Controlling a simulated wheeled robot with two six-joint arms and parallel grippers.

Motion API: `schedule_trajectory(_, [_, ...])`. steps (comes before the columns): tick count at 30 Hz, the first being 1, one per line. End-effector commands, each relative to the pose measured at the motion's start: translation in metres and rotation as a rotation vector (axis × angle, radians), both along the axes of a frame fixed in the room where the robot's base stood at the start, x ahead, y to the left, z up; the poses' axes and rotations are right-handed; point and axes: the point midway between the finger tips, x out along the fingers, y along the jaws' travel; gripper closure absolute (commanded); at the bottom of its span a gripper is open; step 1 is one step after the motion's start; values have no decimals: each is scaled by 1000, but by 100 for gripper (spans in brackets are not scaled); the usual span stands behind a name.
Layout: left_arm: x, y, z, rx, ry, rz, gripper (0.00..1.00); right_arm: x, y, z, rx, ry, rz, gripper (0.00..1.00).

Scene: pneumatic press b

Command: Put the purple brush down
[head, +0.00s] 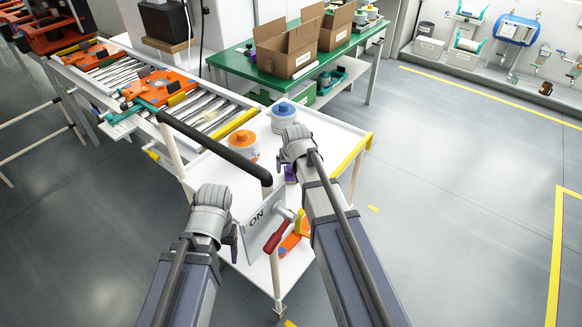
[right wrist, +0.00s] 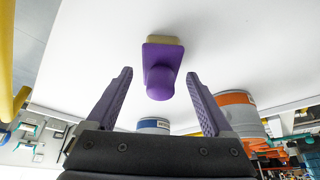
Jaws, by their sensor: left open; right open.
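The purple brush (right wrist: 162,70) with a pale bristle edge rests on the white cart top (right wrist: 230,40) in the right wrist view. It stands between and beyond the two fingers of my right gripper (right wrist: 160,100), which is open and apart from it. In the head view a small purple part of the brush (head: 290,174) shows beside the right gripper, mostly hidden by it. My left gripper (head: 234,235) is at the left side of the cart, near the ON panel, and holds nothing that I can see.
On the cart are an orange-lidded pot (head: 242,145), a blue-lidded pot (head: 284,116), a red-handled hammer (head: 280,232) and an ON panel (head: 262,222). A black bar (head: 215,145) crosses the cart's left side. A roller conveyor (head: 200,105) adjoins it. Open floor lies right.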

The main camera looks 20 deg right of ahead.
Motion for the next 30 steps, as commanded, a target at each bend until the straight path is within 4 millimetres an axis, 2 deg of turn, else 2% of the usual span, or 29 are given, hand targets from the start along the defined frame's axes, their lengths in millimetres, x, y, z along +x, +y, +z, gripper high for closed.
schedule_trajectory(1, [0, 0, 12, 0, 0, 0, 33, -4, 0, 12, 0, 0, 0, 14])
schedule_trajectory(15, [0, 0, 82, 0, 0, 1, 33, -34, 4, 82, 0, 0, 0, 14])
schedule_trajectory(18, [0, 0, 92, 0, 0, 1, 33, -39, 5, 92, 0, 0, 0, 14])
schedule_trajectory(30, [0, 0, 96, 0, 0, 1, 33, -42, 5, 96, 0, 0, 0, 14])
